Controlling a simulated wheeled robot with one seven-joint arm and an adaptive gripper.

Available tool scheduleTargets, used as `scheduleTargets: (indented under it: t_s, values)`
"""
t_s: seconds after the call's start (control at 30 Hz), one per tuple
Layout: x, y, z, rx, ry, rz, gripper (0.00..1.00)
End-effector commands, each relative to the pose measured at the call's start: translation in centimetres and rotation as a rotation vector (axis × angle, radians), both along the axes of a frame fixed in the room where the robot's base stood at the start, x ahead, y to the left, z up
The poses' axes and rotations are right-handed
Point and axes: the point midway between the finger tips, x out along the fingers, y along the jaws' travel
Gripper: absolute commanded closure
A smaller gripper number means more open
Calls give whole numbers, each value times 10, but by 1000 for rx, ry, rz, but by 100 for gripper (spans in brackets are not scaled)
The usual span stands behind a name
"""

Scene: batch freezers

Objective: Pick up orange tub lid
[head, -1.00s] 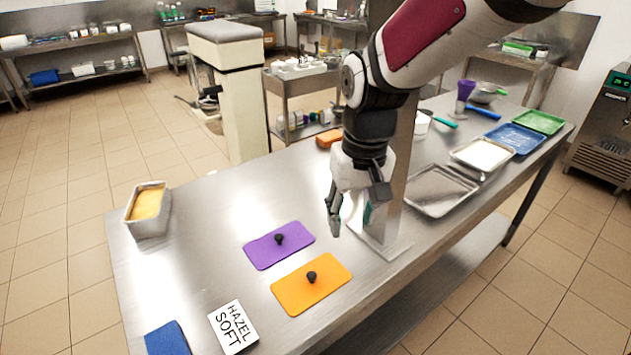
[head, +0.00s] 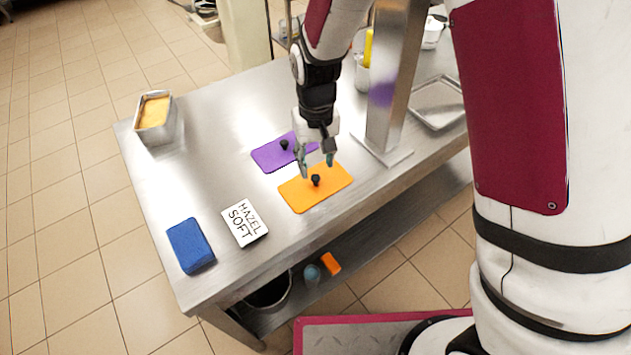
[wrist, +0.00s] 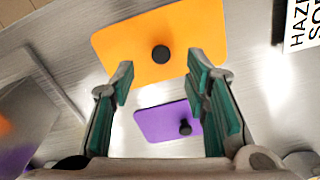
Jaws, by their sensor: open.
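The orange tub lid (head: 331,189) lies flat on the steel table near its front edge, with a round black knob in its middle. In the wrist view the orange lid (wrist: 118,43) fills the upper middle, its knob ahead of the fingertips. My gripper (head: 317,162) is open and empty, above the lid and close to its far edge. In the wrist view my gripper (wrist: 160,80) has its green-padded fingers apart, with the knob between their lines but beyond the tips. I cannot tell the exact height above the lid.
A purple lid (head: 270,156) with a black knob lies just behind the orange one. A HAZEL SOFT card (head: 244,222) and a blue block (head: 190,246) lie to the left. A metal post (head: 391,90) stands close on the right. A tub (head: 155,118) stands at the far left.

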Motion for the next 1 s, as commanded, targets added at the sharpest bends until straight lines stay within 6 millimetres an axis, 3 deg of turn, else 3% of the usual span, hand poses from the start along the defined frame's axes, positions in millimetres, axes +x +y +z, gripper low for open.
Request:
scheduleTargets:
  t_s: [0.43, 0.77, 0.93, 1.0]
  values:
    - [-2, 1, -47, -1, 3, 0, 58]
    - [-1, 1, -53, 0, 0, 0, 58]
    - [-1, 1, -53, 0, 0, 0, 96]
    - [-1, 1, -53, 0, 0, 0, 100]
